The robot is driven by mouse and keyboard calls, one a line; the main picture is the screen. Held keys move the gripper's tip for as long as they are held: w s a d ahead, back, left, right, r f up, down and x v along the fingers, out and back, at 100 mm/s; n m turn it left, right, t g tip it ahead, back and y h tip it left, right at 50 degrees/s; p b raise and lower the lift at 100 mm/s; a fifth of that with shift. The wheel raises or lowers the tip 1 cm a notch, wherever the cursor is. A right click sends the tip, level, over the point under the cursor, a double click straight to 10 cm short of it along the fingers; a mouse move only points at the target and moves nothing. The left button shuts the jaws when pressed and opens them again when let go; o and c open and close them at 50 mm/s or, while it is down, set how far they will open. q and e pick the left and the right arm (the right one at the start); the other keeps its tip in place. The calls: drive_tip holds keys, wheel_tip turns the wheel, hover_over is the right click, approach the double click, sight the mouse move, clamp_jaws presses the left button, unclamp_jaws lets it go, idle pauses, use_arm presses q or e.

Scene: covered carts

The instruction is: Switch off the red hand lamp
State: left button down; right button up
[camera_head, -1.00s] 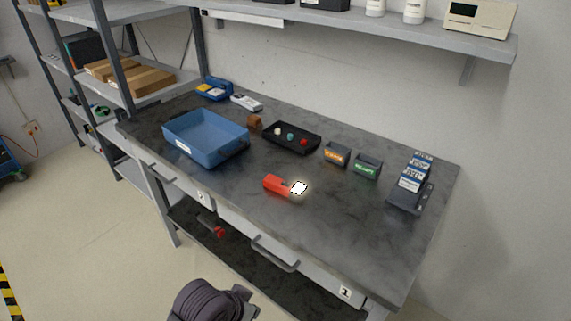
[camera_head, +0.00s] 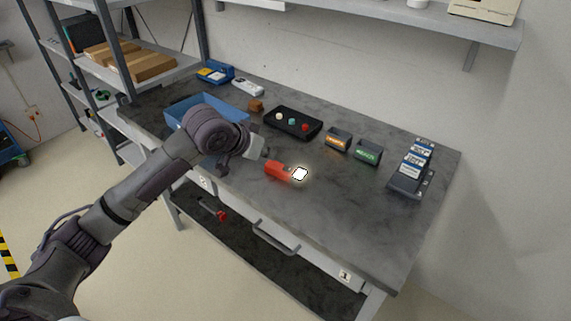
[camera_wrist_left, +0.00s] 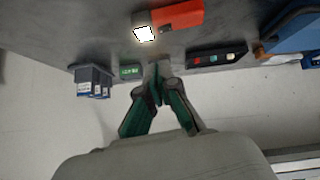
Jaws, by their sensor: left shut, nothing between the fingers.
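The red hand lamp (camera_head: 277,169) lies on the grey workbench with its square head (camera_head: 300,174) glowing white, so it is on. A small dark patch sits on the body near the head. My right gripper is not in view.
A blue bin (camera_head: 180,104) stands behind my left arm. A black tray with coloured knobs (camera_head: 293,123), orange-labelled (camera_head: 338,140) and green-labelled (camera_head: 367,152) boxes and a dark holder (camera_head: 408,185) stand behind and right. The bench (camera_head: 340,225) is clear in front of the lamp.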

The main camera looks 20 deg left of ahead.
use_arm(q)
drive_tip(key=shift+w+a+r, duration=0.25)
drive_tip(key=shift+r, duration=0.15)
drive_tip(key=shift+w+a+r, duration=0.2)
drive_tip(key=shift+r, duration=0.2)
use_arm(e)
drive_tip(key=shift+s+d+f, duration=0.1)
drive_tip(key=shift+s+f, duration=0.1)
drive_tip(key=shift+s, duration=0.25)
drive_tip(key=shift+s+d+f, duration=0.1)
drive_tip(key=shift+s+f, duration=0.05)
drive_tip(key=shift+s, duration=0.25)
use_arm(q)
drive_tip(key=p, duration=0.2)
hover_over(286, 174)
drive_tip(key=f, duration=0.6)
drive_tip(key=shift+a+f, duration=0.25)
drive_tip(key=shift+a, duration=0.1)
drive_tip(key=f, duration=0.2)
drive_tip(key=shift+w+d+f, duration=0.1)
drive_tip(key=shift+d+f, duration=0.1)
drive_tip(key=shift+f, duration=1.1)
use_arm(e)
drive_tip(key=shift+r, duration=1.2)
use_arm(q)
drive_tip(key=shift+d, duration=0.1)
